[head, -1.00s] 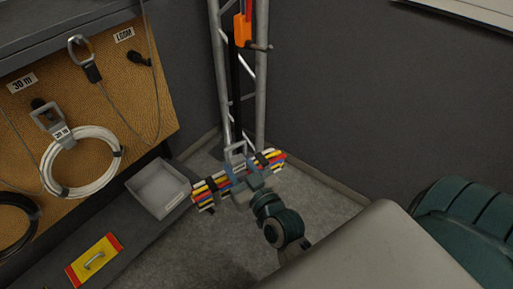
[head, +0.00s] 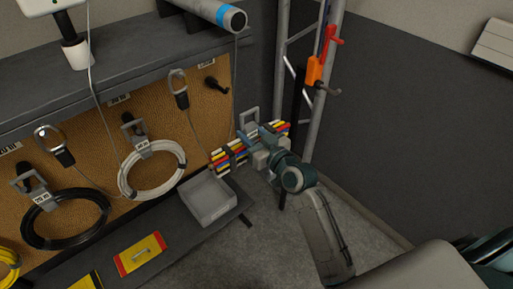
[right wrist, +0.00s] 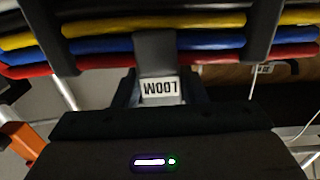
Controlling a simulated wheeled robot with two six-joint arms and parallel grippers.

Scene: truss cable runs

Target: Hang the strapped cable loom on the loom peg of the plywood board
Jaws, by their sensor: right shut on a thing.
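The strapped cable loom (head: 226,157) is a flat bundle of red, yellow, blue, white and black cables with dark straps. A grey hanging loop (head: 250,119) stands up from its middle. My right gripper (head: 264,145) is shut on the loom's middle and holds it in the air, right of the board. In the right wrist view the loom (right wrist: 200,43) spans the top, and its grey tab with an upside-down LOOM label sits between the fingers (right wrist: 160,88). The black loom peg (head: 217,84) sticks out bare from the plywood board (head: 205,118), up and left of the loom. My left gripper is out of view.
White (head: 151,168) and black (head: 66,220) cable coils hang on the board. A metal truss (head: 318,85) with an orange clamp (head: 315,71) stands right. A grey cylinder (head: 210,12) lies on the top shelf.

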